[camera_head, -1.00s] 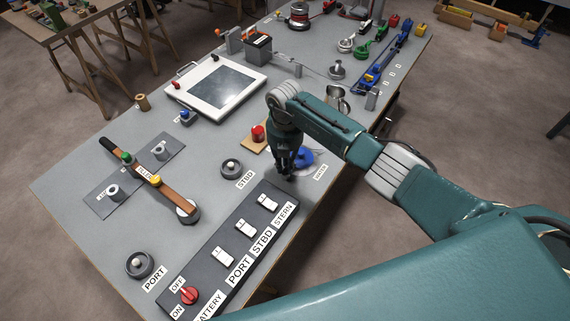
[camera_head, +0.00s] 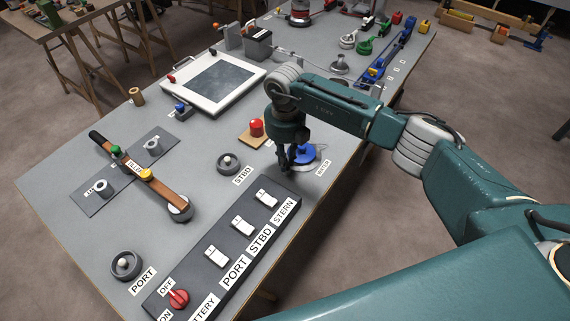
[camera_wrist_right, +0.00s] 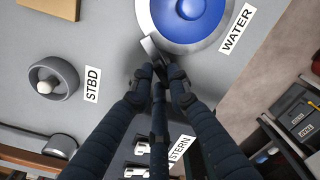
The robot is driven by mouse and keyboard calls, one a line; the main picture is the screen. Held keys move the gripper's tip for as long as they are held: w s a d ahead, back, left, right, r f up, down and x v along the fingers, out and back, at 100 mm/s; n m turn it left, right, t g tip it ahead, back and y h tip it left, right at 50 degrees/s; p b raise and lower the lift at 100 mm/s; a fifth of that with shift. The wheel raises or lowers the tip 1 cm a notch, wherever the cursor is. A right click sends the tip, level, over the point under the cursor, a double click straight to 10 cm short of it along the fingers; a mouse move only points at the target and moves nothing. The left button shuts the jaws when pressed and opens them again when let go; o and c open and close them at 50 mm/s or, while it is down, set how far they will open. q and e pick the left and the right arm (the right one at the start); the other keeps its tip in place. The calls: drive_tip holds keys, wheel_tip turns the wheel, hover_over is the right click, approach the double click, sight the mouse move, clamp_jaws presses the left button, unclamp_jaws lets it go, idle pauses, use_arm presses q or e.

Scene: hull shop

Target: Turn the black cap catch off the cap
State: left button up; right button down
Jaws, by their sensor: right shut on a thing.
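The blue cap (camera_head: 303,153) sits in a round grey rim beside the WATER label, near the table's right edge. In the wrist view the cap (camera_wrist_right: 187,12) is at the top, partly cut off by the frame. My right gripper (camera_head: 287,166) points down at the cap's near left side. In the wrist view its fingers (camera_wrist_right: 162,78) are closed together on a small dark piece at the rim, which looks like the black cap catch (camera_wrist_right: 176,70). The fingers hide most of it, so its turn angle is unclear. My left gripper is not in view.
A black switch panel (camera_head: 207,285) with white rockers and a red knob lies nearest. The STBD knob (camera_head: 229,163) stands left of the gripper, and a red button (camera_head: 257,128) on a wooden block behind it. A white-framed screen (camera_head: 182,88) lies farther back.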

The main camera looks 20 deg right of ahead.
drive_tip(key=n+b, duration=0.4)
drive_tip(key=n, duration=0.1)
drive_tip(key=shift+f+b, duration=0.15)
drive_tip(key=shift+b, duration=0.2)
drive_tip(key=shift+s+n+b, duration=0.15)
drive_tip(key=shift+n+b, duration=0.95)
drive_tip(key=shift+n, duration=0.5)
drive_tip(key=shift+r, duration=0.2)
drive_tip(key=c, duration=1.7)
unclamp_jaws()
drive_tip(key=shift+o, duration=0.2)
wheel_tip(320, 180, up, 12)
